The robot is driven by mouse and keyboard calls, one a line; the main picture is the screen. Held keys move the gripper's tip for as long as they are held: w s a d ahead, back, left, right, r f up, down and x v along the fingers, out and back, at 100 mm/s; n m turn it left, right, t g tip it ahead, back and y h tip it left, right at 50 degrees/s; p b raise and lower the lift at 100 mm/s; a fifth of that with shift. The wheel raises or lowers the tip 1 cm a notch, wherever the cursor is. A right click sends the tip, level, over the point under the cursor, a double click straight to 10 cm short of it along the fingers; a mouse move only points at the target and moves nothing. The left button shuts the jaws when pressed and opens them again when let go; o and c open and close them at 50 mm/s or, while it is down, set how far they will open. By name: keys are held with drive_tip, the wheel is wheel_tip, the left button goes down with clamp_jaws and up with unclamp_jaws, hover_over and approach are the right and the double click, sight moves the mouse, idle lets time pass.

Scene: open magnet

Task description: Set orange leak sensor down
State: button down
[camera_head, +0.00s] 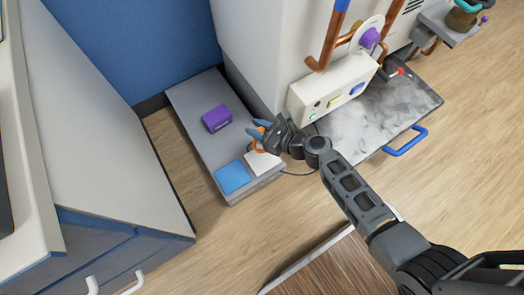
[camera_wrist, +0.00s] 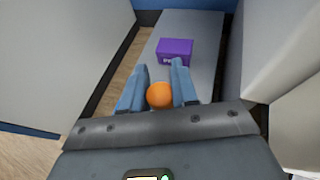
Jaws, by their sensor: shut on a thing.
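The orange leak sensor (camera_wrist: 160,95) is a round orange thing between the two blue fingers of my gripper (camera_wrist: 158,88) in the wrist view. My gripper is shut on it. I cannot tell whether the sensor touches the surface below.
A purple box (camera_head: 217,118) stands on the platform, ahead of the fingers in the wrist view (camera_wrist: 174,50). A blue square (camera_head: 233,177) lies at its front. A white cabinet with a control box (camera_head: 335,85) and a grey tray with a blue handle (camera_head: 407,142) are to the right.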

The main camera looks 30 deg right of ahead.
sight(258, 144)
wheel_tip(258, 144, down, 10)
drive_tip(key=b, duration=0.7)
drive_tip(key=shift+s+f, duration=0.1)
drive_tip(key=shift+f, duration=0.1)
drive_tip(key=shift+f, duration=0.2)
drive_tip(key=c, duration=0.9)
unclamp_jaws()
drive_tip(key=shift+o, duration=0.2)
drive_tip(key=shift+r, duration=0.2)
drive_tip(key=p+v, duration=0.4)
drive_tip(key=v, duration=0.8)
drive_tip(key=shift+p, duration=0.4)
drive_tip(key=shift+r, duration=0.1)
